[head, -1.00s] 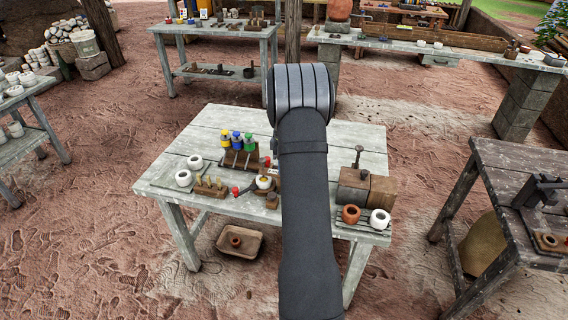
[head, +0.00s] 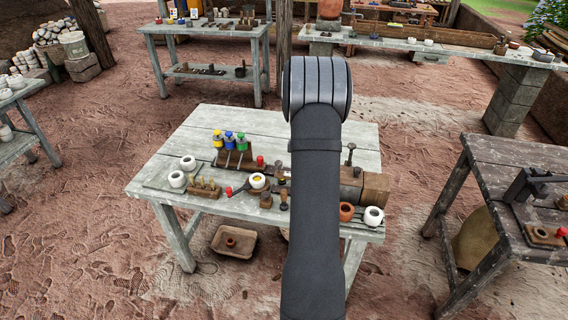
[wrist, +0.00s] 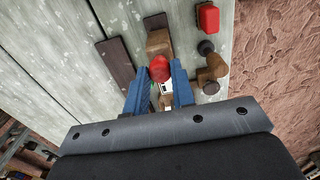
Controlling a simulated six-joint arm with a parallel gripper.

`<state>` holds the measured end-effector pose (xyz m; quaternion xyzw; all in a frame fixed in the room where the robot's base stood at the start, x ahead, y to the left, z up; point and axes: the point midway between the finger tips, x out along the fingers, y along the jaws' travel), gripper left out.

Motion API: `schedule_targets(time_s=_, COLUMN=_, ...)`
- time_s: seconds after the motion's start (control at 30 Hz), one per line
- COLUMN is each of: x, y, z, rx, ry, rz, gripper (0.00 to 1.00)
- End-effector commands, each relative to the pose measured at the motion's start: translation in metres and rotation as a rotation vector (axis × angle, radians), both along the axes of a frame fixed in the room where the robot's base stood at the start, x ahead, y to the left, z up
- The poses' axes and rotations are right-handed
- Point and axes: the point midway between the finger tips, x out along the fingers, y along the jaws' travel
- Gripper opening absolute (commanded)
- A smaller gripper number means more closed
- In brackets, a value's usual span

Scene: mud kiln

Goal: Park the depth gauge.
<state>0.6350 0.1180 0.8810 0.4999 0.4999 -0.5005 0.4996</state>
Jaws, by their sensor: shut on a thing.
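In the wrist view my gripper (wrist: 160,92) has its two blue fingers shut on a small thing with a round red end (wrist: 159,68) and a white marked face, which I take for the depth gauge. Its lower part is hidden between the fingers and by the gripper body. A wooden block (wrist: 158,42) lies just beyond the red end, with dark strips (wrist: 115,60) beside it on the pale table. Whether the gauge touches the block I cannot tell. In the head view a red knob (head: 260,160) shows left of my arm, which hides the fingers.
Near the gripper stand a brown turned tool (wrist: 211,73) and a red-ended thing (wrist: 207,17). The worktable (head: 200,128) also holds a rack of coloured-topped tools (head: 229,141), white pots (head: 177,179), a brown pot (head: 346,211) and a wooden block (head: 375,188). The table's back left is clear.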

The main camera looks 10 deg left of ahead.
Motion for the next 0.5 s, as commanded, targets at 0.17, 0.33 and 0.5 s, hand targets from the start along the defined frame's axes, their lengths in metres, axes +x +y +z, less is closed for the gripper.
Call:
schedule_targets(time_s=0.17, x=0.0, y=-0.02, z=0.001, rx=0.0, ry=-0.002, rz=0.0, gripper=0.0)
schedule_targets(time_s=0.33, x=0.0, y=-0.022, z=0.001, rx=-0.001, ry=-0.001, rz=0.0, gripper=0.0)
schedule_targets(time_s=0.5, x=0.0, y=-0.024, z=0.001, rx=-0.003, ry=-0.001, rz=-0.001, gripper=0.33)
